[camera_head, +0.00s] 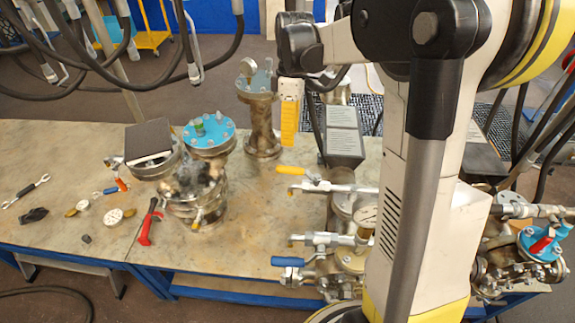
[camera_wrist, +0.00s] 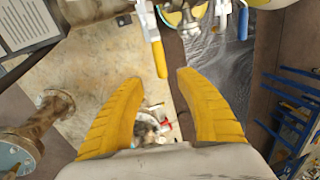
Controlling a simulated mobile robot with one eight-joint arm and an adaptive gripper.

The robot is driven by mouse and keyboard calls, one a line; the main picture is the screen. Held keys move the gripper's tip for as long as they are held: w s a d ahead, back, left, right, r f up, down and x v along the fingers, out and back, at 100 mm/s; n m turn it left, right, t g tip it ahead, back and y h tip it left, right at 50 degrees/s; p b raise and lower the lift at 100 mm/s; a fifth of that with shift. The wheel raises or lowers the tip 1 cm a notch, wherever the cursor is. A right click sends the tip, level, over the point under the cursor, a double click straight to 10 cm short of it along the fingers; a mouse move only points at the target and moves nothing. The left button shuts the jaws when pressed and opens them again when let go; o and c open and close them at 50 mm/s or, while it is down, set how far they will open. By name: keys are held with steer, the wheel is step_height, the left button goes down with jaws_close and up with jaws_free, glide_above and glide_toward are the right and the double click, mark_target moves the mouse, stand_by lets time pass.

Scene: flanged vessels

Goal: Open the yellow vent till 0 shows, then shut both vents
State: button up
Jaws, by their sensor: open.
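The yellow vent handle (camera_head: 292,170) sits on a metal valve at the near end of the table and points left, roughly along its pipe. It also shows in the wrist view (camera_wrist: 159,58), just ahead of the fingertips. The blue vent handle (camera_head: 288,261) lies lower, also pointing left; it seems to show in the wrist view (camera_wrist: 243,24). A round gauge (camera_head: 367,216) is partly hidden by my arm and its reading is too small to tell. My gripper (camera_head: 289,137) points down above and behind the yellow handle. Its yellow fingers (camera_wrist: 158,82) are apart and empty.
Flanged vessels with a blue lid (camera_head: 209,132) and a tall flanged pipe (camera_head: 262,125) stand left of the gripper. A grey box (camera_head: 343,140) with printed sheets is close on its right.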

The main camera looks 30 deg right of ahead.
mark_target(289, 168)
steer(key=f, duration=0.3)
steer(key=s+f, duration=0.1)
steer(key=f, duration=0.3)
steer(key=a+f, duration=0.1)
steer(key=f, duration=0.2)
steer(key=shift+s+a+f+b, duration=0.1)
steer(key=shift+s+f+b, duration=0.05)
steer(key=shift+s+b, duration=0.15)
jaws_close()
